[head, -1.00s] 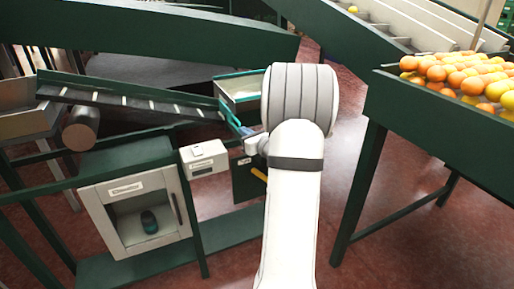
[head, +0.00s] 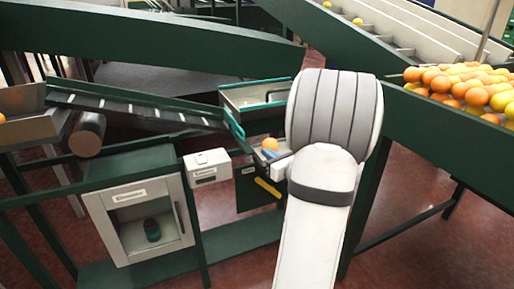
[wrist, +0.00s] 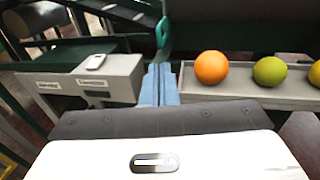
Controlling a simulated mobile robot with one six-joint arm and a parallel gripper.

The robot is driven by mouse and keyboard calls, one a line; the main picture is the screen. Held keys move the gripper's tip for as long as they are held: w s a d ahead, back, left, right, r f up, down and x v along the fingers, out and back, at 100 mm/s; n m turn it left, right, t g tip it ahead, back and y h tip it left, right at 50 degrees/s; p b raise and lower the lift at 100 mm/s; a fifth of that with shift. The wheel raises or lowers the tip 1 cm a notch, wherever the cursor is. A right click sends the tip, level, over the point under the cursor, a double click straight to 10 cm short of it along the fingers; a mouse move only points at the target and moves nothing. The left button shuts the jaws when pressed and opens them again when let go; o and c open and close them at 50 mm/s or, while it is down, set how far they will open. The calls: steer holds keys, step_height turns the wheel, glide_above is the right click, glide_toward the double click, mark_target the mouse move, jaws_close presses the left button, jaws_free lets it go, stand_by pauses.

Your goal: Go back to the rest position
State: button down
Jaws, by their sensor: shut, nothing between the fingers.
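My gripper (wrist: 160,80) shows its blue fingers in the wrist view, closed together with nothing between them. In the head view my white arm rises at right of centre, and part of the gripper (head: 279,166) shows at its left side, the rest hidden behind the arm. An orange (wrist: 211,67), a green fruit (wrist: 270,71) and a yellow fruit at the right edge (wrist: 315,73) sit in a grey tray (wrist: 225,94) just right of the fingers. In the head view an orange (head: 270,143) shows just above the gripper.
A sloping dark conveyor (head: 140,107) ends left of the arm. A box with a printed label (head: 207,167) and a white cabinet (head: 140,215) stand below it. A green-sided bin of oranges and lemons (head: 430,125) is close on the arm's right. Red floor lies in front.

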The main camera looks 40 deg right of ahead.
steer(key=shift+s+a+r, duration=0.1)
steer(key=shift+s, duration=1.55)
